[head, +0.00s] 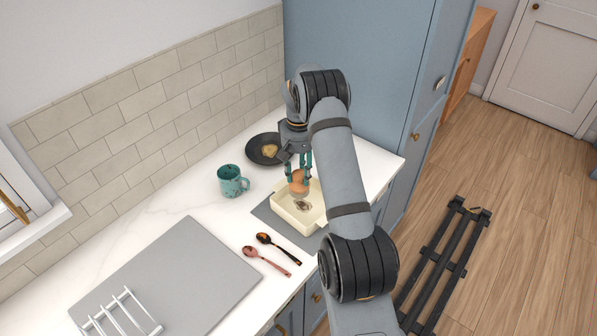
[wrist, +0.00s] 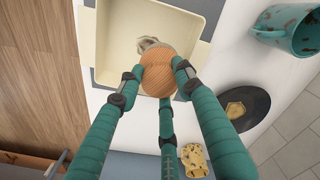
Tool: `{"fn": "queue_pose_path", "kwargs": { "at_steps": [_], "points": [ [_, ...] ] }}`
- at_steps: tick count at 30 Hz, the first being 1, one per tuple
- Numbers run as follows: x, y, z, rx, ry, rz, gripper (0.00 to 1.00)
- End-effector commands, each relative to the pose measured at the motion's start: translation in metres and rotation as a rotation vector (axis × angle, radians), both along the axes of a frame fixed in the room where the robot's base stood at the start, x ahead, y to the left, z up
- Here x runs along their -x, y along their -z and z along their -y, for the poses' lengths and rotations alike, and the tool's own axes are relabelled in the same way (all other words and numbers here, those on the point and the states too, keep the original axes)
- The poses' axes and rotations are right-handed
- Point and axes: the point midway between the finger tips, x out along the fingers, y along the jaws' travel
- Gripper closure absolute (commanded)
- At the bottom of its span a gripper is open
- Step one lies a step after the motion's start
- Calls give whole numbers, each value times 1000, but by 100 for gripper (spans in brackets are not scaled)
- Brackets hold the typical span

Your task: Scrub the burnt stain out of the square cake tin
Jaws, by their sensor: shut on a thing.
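The square cake tin (head: 282,211) is cream and stands on the counter with its open side up. A brown-grey burnt stain (head: 303,205) lies on its floor. The stain also shows in the wrist view (wrist: 149,43), partly hidden by the scrubber. My gripper (head: 299,172) points down with its teal fingers shut on a round, orange-brown ribbed scrubber (head: 298,187). In the wrist view the scrubber (wrist: 160,72) sits between the fingertips, over the tin's near side and beside the stain. I cannot tell whether it touches the tin.
The tin rests on a grey mat (head: 267,214). A teal speckled mug (head: 231,182) stands left of it, and a black dish (head: 254,154) with a yellowish piece behind. A dark spoon (head: 278,244) and a reddish spoon (head: 268,261) lie in front. A yellow spotted item (wrist: 193,160) lies nearby.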

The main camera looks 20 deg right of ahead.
Motion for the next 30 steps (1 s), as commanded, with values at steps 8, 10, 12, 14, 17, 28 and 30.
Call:
{"fn": "queue_pose_path", "kwargs": {
  "at_steps": [8, 10, 12, 14, 17, 28, 30],
  "points": [
    [1, 29, 1, 0, 3, -1, 86],
    [1, 35, 2, 0, 5, -1, 86],
    [1, 41, 2, 0, 5, -1, 86],
    [1, 47, 2, 0, 6, 0, 86],
    [4, 52, 5, -1, 8, 0, 85],
    [36, 55, 21, 0, 10, -2, 89],
    [29, 54, 18, 0, 8, -1, 89]
  ]
}}
